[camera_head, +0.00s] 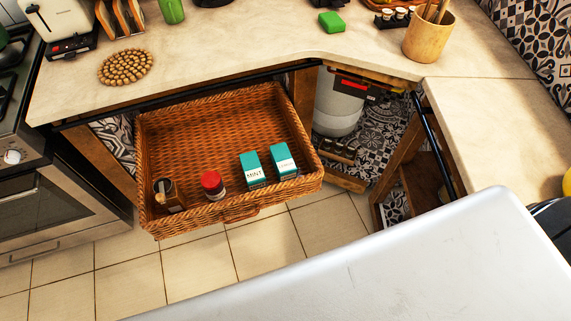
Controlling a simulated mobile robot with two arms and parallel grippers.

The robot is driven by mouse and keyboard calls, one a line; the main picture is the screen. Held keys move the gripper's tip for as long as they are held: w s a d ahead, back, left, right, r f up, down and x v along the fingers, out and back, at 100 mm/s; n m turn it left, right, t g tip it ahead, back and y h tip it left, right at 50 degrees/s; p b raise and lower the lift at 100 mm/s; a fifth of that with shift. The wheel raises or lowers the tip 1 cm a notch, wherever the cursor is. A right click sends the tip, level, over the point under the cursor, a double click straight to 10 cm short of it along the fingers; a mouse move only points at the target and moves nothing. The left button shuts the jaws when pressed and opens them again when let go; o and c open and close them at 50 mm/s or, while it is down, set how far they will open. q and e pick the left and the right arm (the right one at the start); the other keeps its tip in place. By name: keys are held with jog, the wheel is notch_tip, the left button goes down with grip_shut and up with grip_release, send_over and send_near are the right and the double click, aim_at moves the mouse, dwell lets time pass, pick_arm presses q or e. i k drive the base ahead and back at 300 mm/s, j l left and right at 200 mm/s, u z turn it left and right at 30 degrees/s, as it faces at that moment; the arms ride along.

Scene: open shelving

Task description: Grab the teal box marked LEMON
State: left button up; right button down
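Two teal boxes stand side by side at the right front of a woven wicker basket drawer (180,110), which is pulled out below the counter. The left teal box (250,159) has a white label reading MINT. The right teal box (282,152) has a white label too small to read surely; it may be the LEMON one. The two boxes are close together with a narrow gap. Neither of my grippers is in view.
A red-lidded jar (213,184) and a dark jar (166,194) stand left of the boxes in the basket. The basket's back half is empty. The counter (215,50) overhangs behind it. An oven (60,210) is at left, an open shelf unit (405,170) at right.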

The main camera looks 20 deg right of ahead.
aim_at(286, 169)
jog(key=z, duration=1.45)
jog(key=k+j+z, duration=0.8)
jog(key=i, duration=0.1)
